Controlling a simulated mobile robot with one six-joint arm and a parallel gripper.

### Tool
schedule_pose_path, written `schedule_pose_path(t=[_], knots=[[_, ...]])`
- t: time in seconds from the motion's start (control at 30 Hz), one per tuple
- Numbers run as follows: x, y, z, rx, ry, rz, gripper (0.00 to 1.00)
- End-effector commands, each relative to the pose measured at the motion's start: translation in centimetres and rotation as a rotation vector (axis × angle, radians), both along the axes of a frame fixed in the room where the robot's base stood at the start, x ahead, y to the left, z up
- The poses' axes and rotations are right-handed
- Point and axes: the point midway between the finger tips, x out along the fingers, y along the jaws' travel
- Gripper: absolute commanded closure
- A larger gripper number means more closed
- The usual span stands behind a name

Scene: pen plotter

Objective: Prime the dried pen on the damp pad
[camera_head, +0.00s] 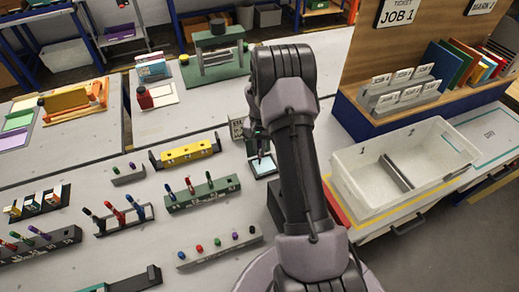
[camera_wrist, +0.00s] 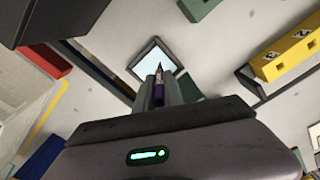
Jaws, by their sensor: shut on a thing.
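The pad (camera_head: 263,165) is a small pale square in a dark frame on the grey table, left of my arm in the head view. It also shows in the wrist view (camera_wrist: 152,60), just beyond the pen tip. My gripper (camera_head: 260,150) is over the pad and shut on the pen. The pen (camera_wrist: 158,88) has a purple body and a reddish, pointed tip in the wrist view, aimed towards the pad. I cannot tell whether the tip touches the pad. The gripper also shows in the wrist view (camera_wrist: 160,98).
A yellow block (camera_head: 186,153) and a green pen rack (camera_head: 203,193) stand left of the pad. Several more pen racks and a strip of coloured caps (camera_head: 220,247) lie further left and in front. A white bin (camera_head: 405,165) stands right of my arm.

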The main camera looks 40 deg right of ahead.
Motion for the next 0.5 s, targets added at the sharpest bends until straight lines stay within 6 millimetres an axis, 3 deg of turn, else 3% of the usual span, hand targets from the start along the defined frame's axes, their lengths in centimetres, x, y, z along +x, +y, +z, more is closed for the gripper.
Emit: schedule_pose_path(t=[0.3,0.5], knots=[[-0.5,-1.9,-0.1,-0.001,-0.001,0.0,1.0],[-0.5,-1.9,-0.1,-0.001,-0.001,0.0,1.0]])
